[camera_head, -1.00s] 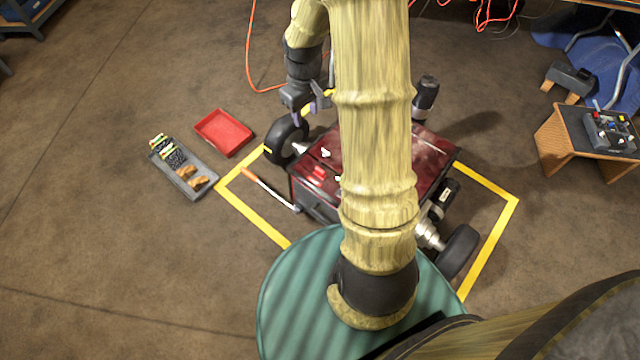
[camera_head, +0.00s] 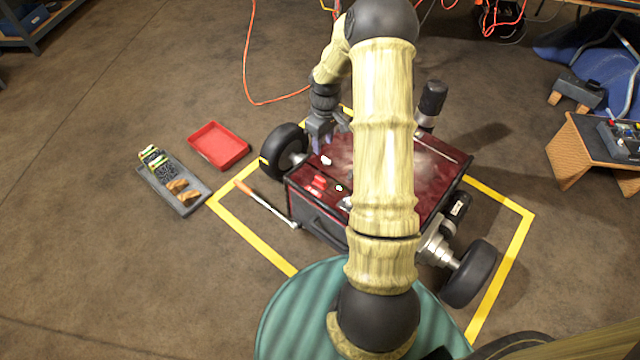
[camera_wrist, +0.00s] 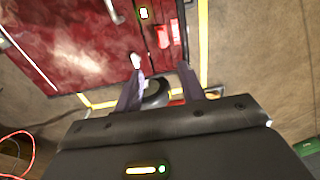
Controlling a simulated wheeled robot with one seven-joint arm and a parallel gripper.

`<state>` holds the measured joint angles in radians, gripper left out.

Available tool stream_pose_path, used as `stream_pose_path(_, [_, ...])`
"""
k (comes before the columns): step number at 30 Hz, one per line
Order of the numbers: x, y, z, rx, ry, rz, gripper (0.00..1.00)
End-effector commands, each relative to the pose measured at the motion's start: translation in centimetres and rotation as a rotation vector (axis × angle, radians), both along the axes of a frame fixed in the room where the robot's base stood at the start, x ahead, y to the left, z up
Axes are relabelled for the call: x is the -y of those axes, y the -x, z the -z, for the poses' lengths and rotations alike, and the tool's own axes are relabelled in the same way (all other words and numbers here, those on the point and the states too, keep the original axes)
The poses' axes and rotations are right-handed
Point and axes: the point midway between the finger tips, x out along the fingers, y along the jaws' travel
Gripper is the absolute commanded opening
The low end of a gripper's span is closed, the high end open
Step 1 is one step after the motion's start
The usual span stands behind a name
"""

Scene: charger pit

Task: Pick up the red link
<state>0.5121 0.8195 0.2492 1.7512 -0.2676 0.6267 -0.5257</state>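The red link (camera_head: 318,183) looks like a small bright red piece, seemingly in two parts, lying on the left part of the dark red vehicle body's top (camera_head: 365,165). In the wrist view the red link (camera_wrist: 164,36) shows near the top, beyond the fingertips. My gripper (camera_head: 324,142) is above the far left edge of the body, behind the link in the head view. In the wrist view my gripper (camera_wrist: 160,80) has its fingers spread with nothing held between them. It is apart from the link.
Small white pieces (camera_head: 326,160) lie near the link. A wheel (camera_head: 285,148) stands close left of my gripper. A red tray (camera_head: 218,147), a grey tray (camera_head: 180,205) with parts and an orange-handled tool (camera_head: 265,204) lie on the floor. Yellow tape (camera_head: 250,235) frames the vehicle.

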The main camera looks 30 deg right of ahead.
Motion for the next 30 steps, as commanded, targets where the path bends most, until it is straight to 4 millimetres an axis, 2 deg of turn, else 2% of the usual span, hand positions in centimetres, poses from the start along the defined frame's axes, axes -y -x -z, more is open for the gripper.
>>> stream_pose_path(21, [-0.5,0.2,11.7,-0.002,0.000,0.000,0.40])
stream_pose_path(30, [-0.5,0.2,12.0,0.000,0.000,0.000,0.40])
